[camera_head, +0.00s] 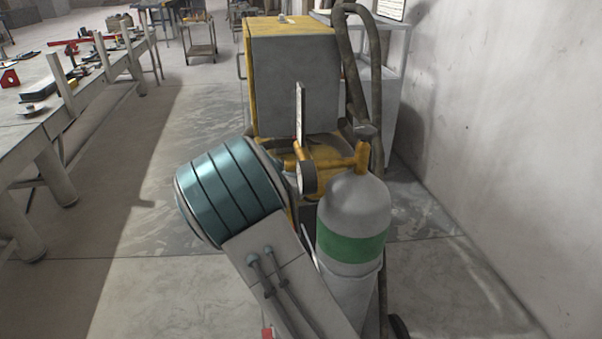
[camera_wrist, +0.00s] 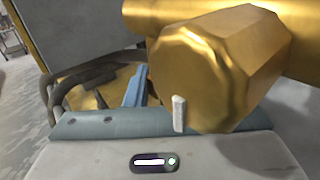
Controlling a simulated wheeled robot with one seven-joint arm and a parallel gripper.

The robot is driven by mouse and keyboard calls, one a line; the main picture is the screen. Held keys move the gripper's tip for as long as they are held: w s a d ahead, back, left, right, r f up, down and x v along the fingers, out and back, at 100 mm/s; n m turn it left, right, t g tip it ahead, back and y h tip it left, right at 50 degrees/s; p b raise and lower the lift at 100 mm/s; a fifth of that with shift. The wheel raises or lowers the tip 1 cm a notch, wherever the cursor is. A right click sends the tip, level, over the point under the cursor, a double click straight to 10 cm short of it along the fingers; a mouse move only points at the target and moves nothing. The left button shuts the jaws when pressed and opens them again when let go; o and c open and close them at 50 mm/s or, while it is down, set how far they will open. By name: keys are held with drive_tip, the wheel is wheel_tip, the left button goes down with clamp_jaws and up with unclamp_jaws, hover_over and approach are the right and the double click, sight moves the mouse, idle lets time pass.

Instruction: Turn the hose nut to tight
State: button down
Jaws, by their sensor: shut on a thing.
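The hose nut (camera_wrist: 215,75) is a large brass, many-sided nut filling the upper right of the wrist view. A small white upright mark (camera_wrist: 179,113) shows at its lower edge. My gripper (camera_wrist: 190,122) is shut on the nut; its teal edge and grey body show below, and its fingertips are mostly hidden. A thicker brass body (camera_wrist: 205,15) runs behind the nut. My arm's end and the nut cannot be made out clearly there.
A yellow and grey machine (camera_head: 293,80) stands behind the cylinder. A dark hose (camera_head: 375,80) loops at its right, near a white shelf (camera_head: 398,65). A wall (camera_head: 500,130) closes the right side. A workbench (camera_head: 70,100) with tools is at left, with bare floor between.

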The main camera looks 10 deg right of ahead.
drive_tip(key=shift+f+n+t+y+b, duration=0.25)
drive_tip(key=shift+n+t+y+b, duration=0.8)
drive_tip(key=shift+y+b, duration=0.4)
drive_tip(key=shift+r+n+t+y+b, duration=0.1)
drive_tip(key=shift+n+t+y+b, duration=0.15)
drive_tip(key=shift+n+y+b, duration=0.25)
drive_tip(key=shift+r+y, duration=0.1)
drive_tip(key=shift+y, duration=0.15)
drive_tip(key=c, duration=1.3)
unclamp_jaws()
drive_tip(key=v, duration=1.3)
drive_tip(key=shift+s, duration=0.4)
drive_tip(key=shift+a, duration=0.15)
